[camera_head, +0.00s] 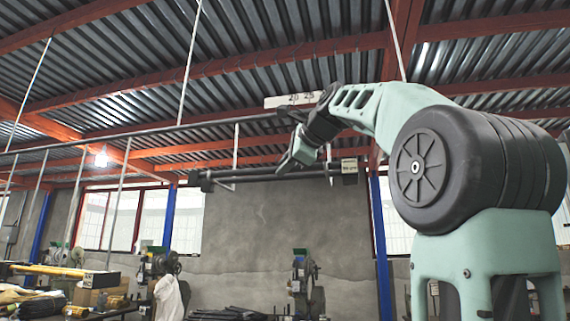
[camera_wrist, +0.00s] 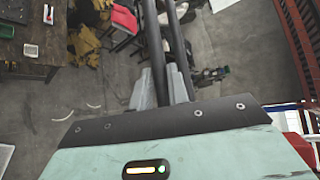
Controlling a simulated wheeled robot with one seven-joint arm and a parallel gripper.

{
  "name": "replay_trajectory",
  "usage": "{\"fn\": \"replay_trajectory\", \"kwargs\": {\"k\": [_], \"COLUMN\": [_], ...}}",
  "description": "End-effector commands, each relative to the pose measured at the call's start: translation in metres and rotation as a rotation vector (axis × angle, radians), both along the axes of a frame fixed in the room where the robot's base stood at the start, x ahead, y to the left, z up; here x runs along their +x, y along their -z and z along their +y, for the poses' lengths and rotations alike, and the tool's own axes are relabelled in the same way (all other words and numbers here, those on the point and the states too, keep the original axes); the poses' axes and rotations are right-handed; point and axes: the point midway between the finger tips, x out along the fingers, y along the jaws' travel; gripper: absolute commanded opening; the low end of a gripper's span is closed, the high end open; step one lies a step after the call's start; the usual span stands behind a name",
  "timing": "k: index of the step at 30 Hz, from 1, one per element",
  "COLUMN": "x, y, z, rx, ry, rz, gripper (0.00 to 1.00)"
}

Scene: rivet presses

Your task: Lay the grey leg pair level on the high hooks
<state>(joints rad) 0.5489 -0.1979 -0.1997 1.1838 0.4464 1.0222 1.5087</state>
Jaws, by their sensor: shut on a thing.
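The grey leg pair (camera_head: 262,175) shows in the head view as dark parallel bars running nearly level across the middle, with dark blocks at the ends. In the wrist view its two dark tubes (camera_wrist: 157,45) run away from my fingers toward the top edge. My gripper (camera_wrist: 160,92) is shut on the pair, with a pale finger on each side. In the head view my gripper (camera_head: 290,162) is at the bars, right of their middle. Pale hanging rods, likely the high hooks (camera_head: 236,146), come down beside the bars. I cannot tell whether the bars rest on them.
A long dark rail (camera_head: 130,133) runs from the left edge toward my wrist. A pale labelled block (camera_head: 292,100) is just above my wrist. Presses (camera_head: 303,275) and a cluttered bench (camera_head: 70,290) stand below. In the wrist view, a wooden table (camera_wrist: 35,40) is at left.

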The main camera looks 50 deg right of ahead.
Motion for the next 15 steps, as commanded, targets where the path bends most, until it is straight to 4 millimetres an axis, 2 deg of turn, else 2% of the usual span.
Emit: {"fn": "replay_trajectory", "kwargs": {"k": [12,13,15], "x": [-0.0005,-0.0005,-0.0004], "y": [0.002,0.002,0.0021], "z": [0.0002,0.0002,0.0002], "rx": [-0.002,-0.002,-0.002], "ry": [0.0,0.0,0.0], "rz": [-0.004,-0.004,-0.003], "gripper": [0.0,0.22,0.42]}}
